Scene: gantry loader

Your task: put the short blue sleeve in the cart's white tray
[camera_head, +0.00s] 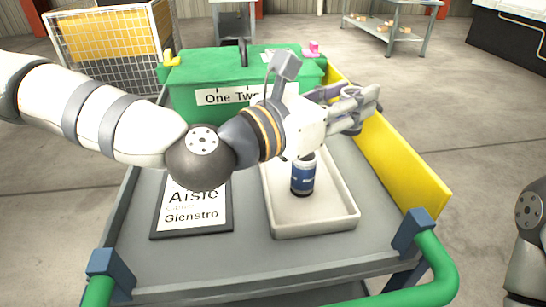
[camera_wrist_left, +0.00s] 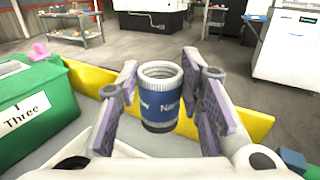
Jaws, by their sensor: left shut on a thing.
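My left gripper (camera_head: 362,100) reaches in from the left above the cart's white tray (camera_head: 340,222), toward its far right side. It is shut on a blue sleeve (camera_wrist_left: 160,108) with a pale metal rim and a label reading "Nav", upright between the finger pads in the left wrist view. In the head view the fingers mostly hide this sleeve. Another blue labelled cylinder (camera_head: 303,178) stands upright in the tray below my left wrist, its top partly hidden by the gripper. My right gripper is out of view.
A green bin (camera_head: 185,75) stands at the cart's back, with a pink piece on its edge. A dark framed sign (camera_head: 192,228) lies left of the tray. A yellow panel (camera_head: 400,160) edges the cart's right side. The tray's front part is clear.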

